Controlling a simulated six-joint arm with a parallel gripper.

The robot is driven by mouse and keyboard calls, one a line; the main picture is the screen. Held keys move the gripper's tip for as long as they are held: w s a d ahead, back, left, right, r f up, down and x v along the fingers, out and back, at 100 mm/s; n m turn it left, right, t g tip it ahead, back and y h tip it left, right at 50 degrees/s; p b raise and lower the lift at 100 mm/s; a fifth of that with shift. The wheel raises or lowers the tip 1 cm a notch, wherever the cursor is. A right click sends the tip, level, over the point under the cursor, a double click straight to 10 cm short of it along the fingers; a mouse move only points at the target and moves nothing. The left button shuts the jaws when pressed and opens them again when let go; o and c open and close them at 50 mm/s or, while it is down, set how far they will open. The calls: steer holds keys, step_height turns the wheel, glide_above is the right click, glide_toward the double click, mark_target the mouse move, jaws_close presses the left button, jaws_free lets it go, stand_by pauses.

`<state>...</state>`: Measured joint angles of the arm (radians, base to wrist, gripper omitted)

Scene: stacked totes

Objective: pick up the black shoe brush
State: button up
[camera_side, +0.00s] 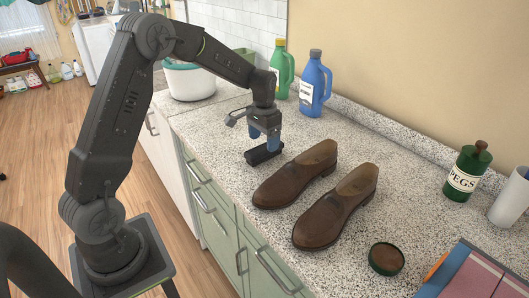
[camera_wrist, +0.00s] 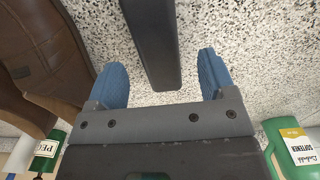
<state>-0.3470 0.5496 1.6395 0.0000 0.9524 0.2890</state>
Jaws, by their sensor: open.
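The black shoe brush (camera_side: 264,153) lies on the speckled counter, left of the brown shoes. My gripper (camera_side: 262,142) points down just above the brush or around it; the side view does not settle which. In the wrist view the brush (camera_wrist: 155,45) shows as a dark bar between the two blue fingertips of my gripper (camera_wrist: 163,80), with a gap on each side. The gripper is open and holds nothing. The far end of the brush runs out of the wrist view at the top.
Two brown shoes (camera_side: 295,173) (camera_side: 336,207) stand right of the brush, one close to it. A blue bottle (camera_side: 314,88) and a green bottle (camera_side: 283,70) stand behind. A polish tin (camera_side: 386,258) and a pegs jar (camera_side: 467,172) are farther right. Counter in front is narrow.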

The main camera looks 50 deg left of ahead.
mark_target(265, 146)
step_height(265, 146, down, 3)
steer(key=shift+w+d+f, duration=0.1)
steer(key=shift+f, duration=0.05)
steer(key=c, duration=1)
steer(key=shift+r, duration=0.6)
steer(key=r, duration=0.2)
steer(key=a+r, duration=0.1)
steer(key=shift+s+r, duration=0.3)
steer(key=shift+s, duration=0.05)
steer(key=s+a+r, duration=0.4)
steer(key=s+a, duration=0.1)
steer(key=s+a+r, duration=0.2)
steer(key=shift+s+a+r, duration=0.1)
steer(key=shift+s+a, duration=0.1)
steer(key=shift+s, duration=0.1)
